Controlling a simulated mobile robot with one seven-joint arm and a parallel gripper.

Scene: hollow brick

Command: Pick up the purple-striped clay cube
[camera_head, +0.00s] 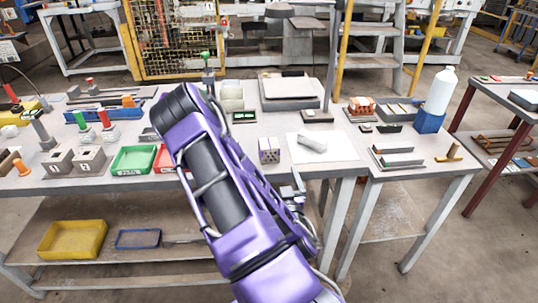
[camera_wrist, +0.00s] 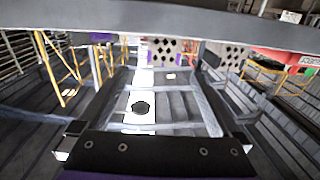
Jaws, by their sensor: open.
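The purple-striped clay cube (camera_head: 269,150) stands on the workbench near its front edge, just left of a white sheet, in the head view. It has pale faces with purple stripes and dark holes. My purple arm reaches up in front of the bench, left of the cube, and hides part of the bench. In the wrist view my gripper (camera_wrist: 157,88) is open, with its two dark fingers apart and nothing held between them.
A white sheet (camera_head: 322,147) with a grey block on it lies right of the cube. Green (camera_head: 133,160) and red trays lie left. A white bottle (camera_head: 440,92) stands on a blue block at the right. Shelves sit under the bench (camera_head: 345,165).

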